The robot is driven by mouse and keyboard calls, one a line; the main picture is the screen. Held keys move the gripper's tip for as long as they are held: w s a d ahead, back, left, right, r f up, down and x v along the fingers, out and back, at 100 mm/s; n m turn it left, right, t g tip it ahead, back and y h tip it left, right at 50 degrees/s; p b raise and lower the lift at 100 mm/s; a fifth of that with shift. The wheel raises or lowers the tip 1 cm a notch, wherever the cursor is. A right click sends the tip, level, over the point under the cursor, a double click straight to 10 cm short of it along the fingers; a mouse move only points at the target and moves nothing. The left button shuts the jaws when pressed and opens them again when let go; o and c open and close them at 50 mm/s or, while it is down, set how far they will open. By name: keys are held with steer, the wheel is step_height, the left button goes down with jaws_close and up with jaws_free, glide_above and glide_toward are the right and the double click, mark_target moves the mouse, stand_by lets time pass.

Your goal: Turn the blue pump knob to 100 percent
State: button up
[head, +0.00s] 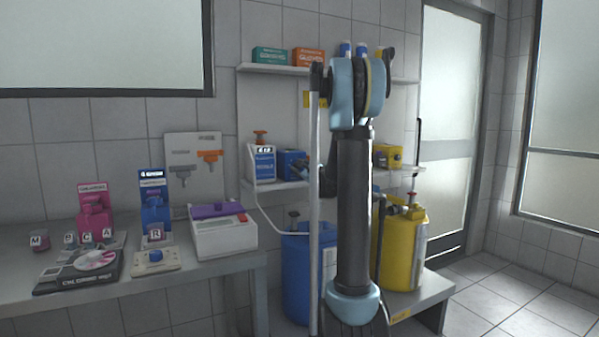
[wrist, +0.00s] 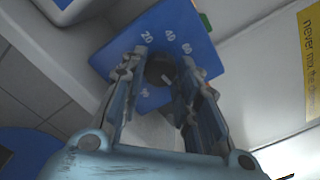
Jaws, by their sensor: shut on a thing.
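The blue pump's front plate (wrist: 205,50) fills the upper middle of the wrist view, with white marks 20, 40 and 60 along its edge. The dark round knob (wrist: 159,69) sits at its middle. My gripper (wrist: 161,72) has one finger on each side of the knob and is shut on it. The right finger hides part of the scale; no 80 or 100 can be read. A light mark shows on the knob, but its exact setting is unclear. In the head view the blue pump (head: 291,163) stands on the lower shelf, partly behind my arm.
A yellow pump (head: 388,157) stands right on the same shelf (head: 262,186). A blue canister (head: 298,262) and a yellow canister (head: 403,250) stand below. A yellow warning label (wrist: 312,60) is at the wrist view's right.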

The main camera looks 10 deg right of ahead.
steer(key=shift+a, duration=0.1)
steer(key=o, duration=1.1)
steer(key=shift+c, duration=0.2)
steer(key=v, duration=1.2)
steer(key=shift+f, duration=0.1)
steer(key=s+a+f+n+g+y, duration=0.1)
steer(key=s+a+f+n+g, duration=0.45)
steer(key=s, duration=0.45)
steer(key=s+a+f+n+g+y, duration=0.1)
steer(key=s+a+f+n+g, duration=0.3)
steer(key=s+a+n, duration=0.5)
steer(key=s+d+f+n+g+h, duration=0.1)
steer(key=s+d+f+n+h, duration=0.1)
steer(key=s+f, duration=0.3)
steer(key=s+d+f+n+g+h, duration=0.2)
steer(key=s+d+f+n+h, duration=0.1)
steer(key=s, duration=0.9)
steer(key=s+d+f+n+g+h, duration=0.2)
steer(key=s+d+f+n, duration=0.2)
steer(key=s+f, duration=0.5)
steer(key=shift+d+h, duration=0.3)
steer(key=shift+d, duration=0.6)
